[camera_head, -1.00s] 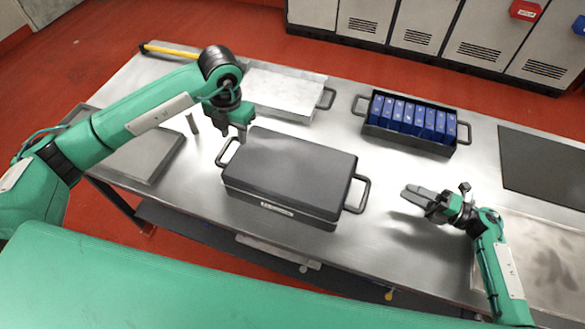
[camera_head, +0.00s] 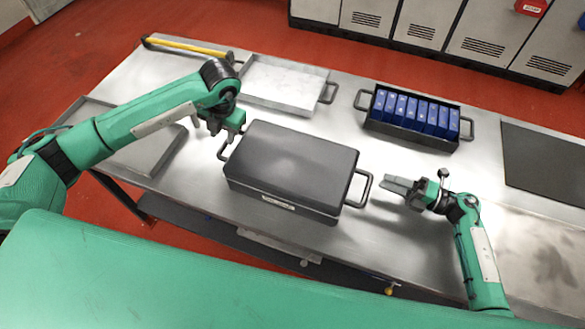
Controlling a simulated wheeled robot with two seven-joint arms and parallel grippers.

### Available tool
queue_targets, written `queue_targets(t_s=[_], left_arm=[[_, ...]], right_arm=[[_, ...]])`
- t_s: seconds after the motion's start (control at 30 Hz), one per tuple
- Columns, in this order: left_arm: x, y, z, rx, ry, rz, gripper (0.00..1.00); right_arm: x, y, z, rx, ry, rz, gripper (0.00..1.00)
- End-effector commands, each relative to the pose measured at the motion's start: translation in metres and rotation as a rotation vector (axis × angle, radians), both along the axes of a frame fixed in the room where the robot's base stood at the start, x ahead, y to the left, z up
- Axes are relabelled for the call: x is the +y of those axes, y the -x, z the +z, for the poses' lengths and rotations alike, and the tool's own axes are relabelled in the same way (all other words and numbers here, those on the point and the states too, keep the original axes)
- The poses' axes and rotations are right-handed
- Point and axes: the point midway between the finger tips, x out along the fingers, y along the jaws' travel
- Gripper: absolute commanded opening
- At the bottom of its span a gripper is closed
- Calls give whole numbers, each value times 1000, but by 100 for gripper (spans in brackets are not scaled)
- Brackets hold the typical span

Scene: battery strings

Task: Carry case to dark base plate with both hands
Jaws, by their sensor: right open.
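The case (camera_head: 290,165) is a dark grey closed box with a label on its front. It stands on the steel table with a bar handle at each end. My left gripper (camera_head: 222,130) is just above the left handle (camera_head: 224,150); whether its jaws are open or touching is unclear. My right gripper (camera_head: 392,184) is open and empty, a short way right of the right handle (camera_head: 362,190), its fingers pointing towards it. The dark base plate (camera_head: 543,165) lies flat at the table's right side, with nothing on it.
A black crate (camera_head: 410,137) of blue batteries (camera_head: 412,110) stands behind, between case and plate. A pale tray (camera_head: 283,85) and a yellow-handled tool (camera_head: 185,48) lie at the back left. A grey tray (camera_head: 150,155) lies left.

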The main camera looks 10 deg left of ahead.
Motion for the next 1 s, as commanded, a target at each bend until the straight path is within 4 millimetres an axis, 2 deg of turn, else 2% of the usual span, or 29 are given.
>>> queue_targets(t_s=[0.03, 0.2, 0.4, 0.83, 1.0], left_arm=[[2, 1, -11, 5, -1, 1, 36], [8, 0, -41, 4, -1, 2, 36], [12, -1, -63, 2, 1, 1, 36], [13, -2, -70, 0, 1, 0, 36], [13, -2, -70, 0, 1, 0, 3]], right_arm=[[11, -3, 1, -1, -5, 0, 41], [41, -9, 1, -2, -3, 0, 41], [63, -13, 1, 1, -1, -1, 41], [70, -15, 1, 0, 0, -1, 41], [70, -15, 1, 0, 0, -1, 7]])
